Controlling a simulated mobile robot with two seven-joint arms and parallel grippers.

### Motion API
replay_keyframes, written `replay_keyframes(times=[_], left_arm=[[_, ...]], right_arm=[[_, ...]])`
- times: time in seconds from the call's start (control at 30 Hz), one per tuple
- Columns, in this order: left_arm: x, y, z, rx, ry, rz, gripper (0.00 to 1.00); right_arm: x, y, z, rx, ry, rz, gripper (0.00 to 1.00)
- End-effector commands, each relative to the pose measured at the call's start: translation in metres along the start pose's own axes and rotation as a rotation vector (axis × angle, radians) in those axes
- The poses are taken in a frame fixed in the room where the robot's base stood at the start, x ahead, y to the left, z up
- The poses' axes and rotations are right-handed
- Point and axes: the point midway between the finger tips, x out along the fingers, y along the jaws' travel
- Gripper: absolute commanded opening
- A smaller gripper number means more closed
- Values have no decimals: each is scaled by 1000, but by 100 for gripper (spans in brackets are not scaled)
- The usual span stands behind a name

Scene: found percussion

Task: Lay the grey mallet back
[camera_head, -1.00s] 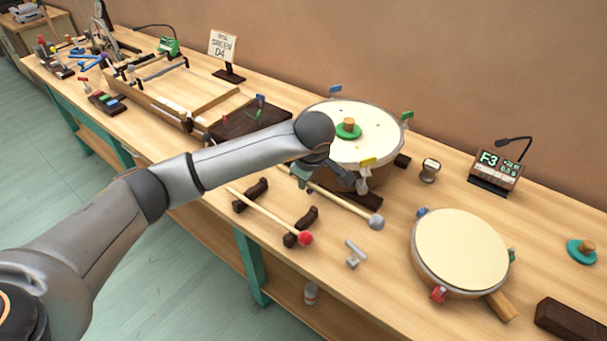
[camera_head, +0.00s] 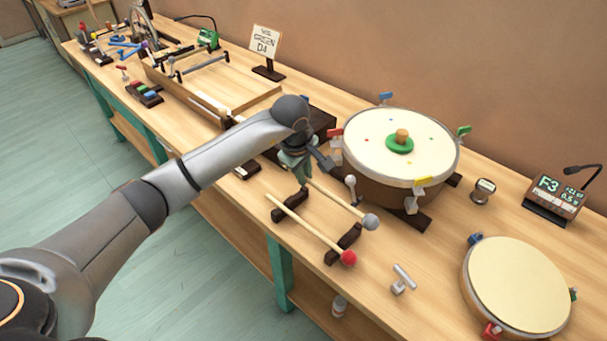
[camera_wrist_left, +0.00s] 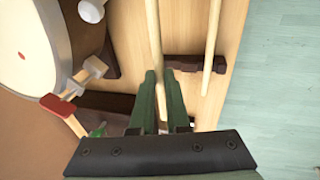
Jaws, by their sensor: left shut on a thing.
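My left gripper (camera_head: 301,178) is shut on the wooden handle of the grey mallet, near its rear end. The grey mallet's round head (camera_head: 371,222) points toward the front right, in front of the large drum. In the left wrist view the handle (camera_wrist_left: 154,35) runs between my green fingers (camera_wrist_left: 160,100). A dark mallet rest (camera_head: 345,244) lies beside it and bears the red-headed mallet (camera_head: 312,227). In the wrist view the grey mallet's handle is at the end of the rest block (camera_wrist_left: 192,62); I cannot tell whether they touch. My right gripper is out of view.
The large drum (camera_head: 385,150) with coloured clips stands just behind the grey mallet. A grey T-shaped key (camera_head: 402,280) and a smaller drum (camera_head: 517,285) are to the right. A wooden frame (camera_head: 225,95) is at the left. The bench's front edge is close.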

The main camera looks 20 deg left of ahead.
Motion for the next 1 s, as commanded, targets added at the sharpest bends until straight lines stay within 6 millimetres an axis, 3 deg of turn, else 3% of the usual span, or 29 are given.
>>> replay_keyframes(times=[0.2,0.5,0.73,1.0], left_arm=[[1,0,-1,0,3,2,0],[33,-9,2,-1,2,2,0],[53,-14,4,-1,1,1,0],[62,-16,4,-1,1,2,0]], right_arm=[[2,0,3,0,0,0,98],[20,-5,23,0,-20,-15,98],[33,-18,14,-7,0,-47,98],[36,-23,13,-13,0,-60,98]])
